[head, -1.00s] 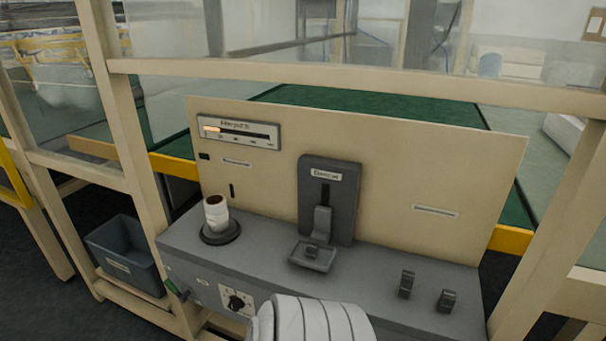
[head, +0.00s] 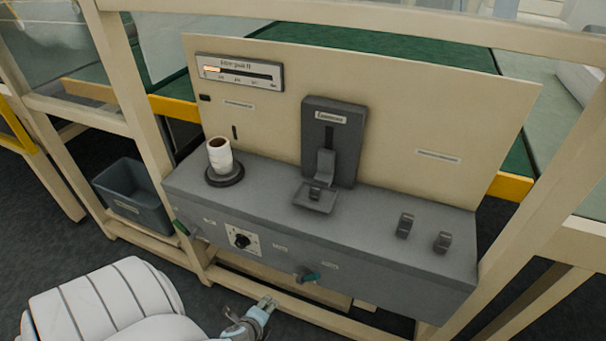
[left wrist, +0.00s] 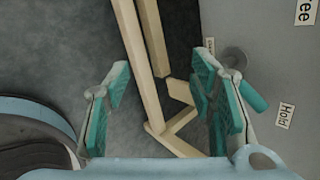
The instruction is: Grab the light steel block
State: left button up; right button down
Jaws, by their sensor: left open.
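Two small grey steel blocks, a left one (head: 405,225) and a right one (head: 442,242), stand on the right part of the grey bench top. Another small grey block (head: 315,193) sits in the tray of the dark upright device. I cannot tell by sight which block is the light one. My left gripper (head: 267,303) is low in front of the bench, below its top and left of the blocks. In the left wrist view its two teal-padded fingers (left wrist: 158,80) are apart with nothing between them. My right gripper is not in view.
A teal-ended lever (head: 308,275) sticks out of the bench front (head: 370,280); it shows right of the fingers in the left wrist view (left wrist: 252,94). A white roll (head: 220,155) stands on a dark round base. A grey bin (head: 135,195) is at left. The bench top between tray and blocks is clear.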

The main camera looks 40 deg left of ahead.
pick_arm(q)
jog(key=w+a+r+m+t+y, duration=0.1)
jog(key=w+a+r+m+t, duration=0.15)
jog(key=w+r+m, duration=0.75)
jog(key=m+t+p, duration=0.2)
jog(key=m+t, duration=0.4)
send_near(314, 192)
jog(key=shift+y, duration=0.3)
jog(key=b+x, duration=0.2)
jog(key=x, duration=0.3)
jog(key=b+x, duration=0.1)
jog(key=x, duration=0.4)
jog(key=shift+w+d+f+b, duration=0.15)
jog(key=shift+f+b, duration=0.1)
jog(key=shift+b, duration=0.15)
jog(key=shift+w+g, duration=0.1)
jog(key=shift+g, duration=0.15)
jog(key=shift+c, duration=1)
jog(key=shift+r, duration=0.1)
grip_shut()
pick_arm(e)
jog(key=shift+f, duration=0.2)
